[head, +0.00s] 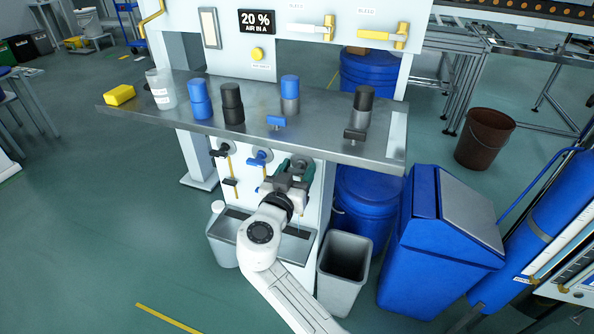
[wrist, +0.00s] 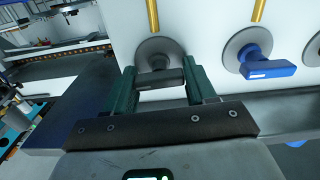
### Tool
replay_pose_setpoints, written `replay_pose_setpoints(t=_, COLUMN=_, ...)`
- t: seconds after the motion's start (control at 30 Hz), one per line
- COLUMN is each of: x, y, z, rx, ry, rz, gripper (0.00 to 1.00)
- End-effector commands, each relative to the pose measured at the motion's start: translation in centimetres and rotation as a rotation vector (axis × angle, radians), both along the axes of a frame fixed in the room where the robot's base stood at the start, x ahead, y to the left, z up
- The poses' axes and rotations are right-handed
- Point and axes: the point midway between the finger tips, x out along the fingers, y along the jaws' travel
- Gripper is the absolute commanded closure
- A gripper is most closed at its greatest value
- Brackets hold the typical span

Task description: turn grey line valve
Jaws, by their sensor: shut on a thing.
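The valve held by my gripper has a dark grey bar handle (wrist: 160,79) in front of a round grey flange, with a brass pipe beside it. In the wrist view the handle lies roughly level across the picture. My gripper (head: 297,170) is at the rightmost valve under the shelf in the head view and mostly hides it. Its two green fingers stand at the two ends of the handle, shut on it. A blue-handled valve (wrist: 270,67) is beside it; it also shows in the head view (head: 259,159). A dark-handled valve (head: 218,152) is farther left.
The steel shelf (head: 330,143) overhangs the valves and carries several bottles, a yellow sponge (head: 120,95) and two small handles. A steel sink (head: 296,244) is below my gripper. A grey bin (head: 345,262) and a blue bin (head: 436,248) stand to the right.

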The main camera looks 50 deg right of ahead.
Motion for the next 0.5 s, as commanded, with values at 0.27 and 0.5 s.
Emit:
replay_pose_setpoints(t=0.27, x=0.09, y=0.07, z=0.01, rx=-0.066, ry=0.18, rz=0.0, gripper=0.75)
replay_pose_setpoints(t=0.5, x=0.18, y=0.09, z=0.09, rx=-0.143, ry=0.395, rz=0.0, gripper=0.75)
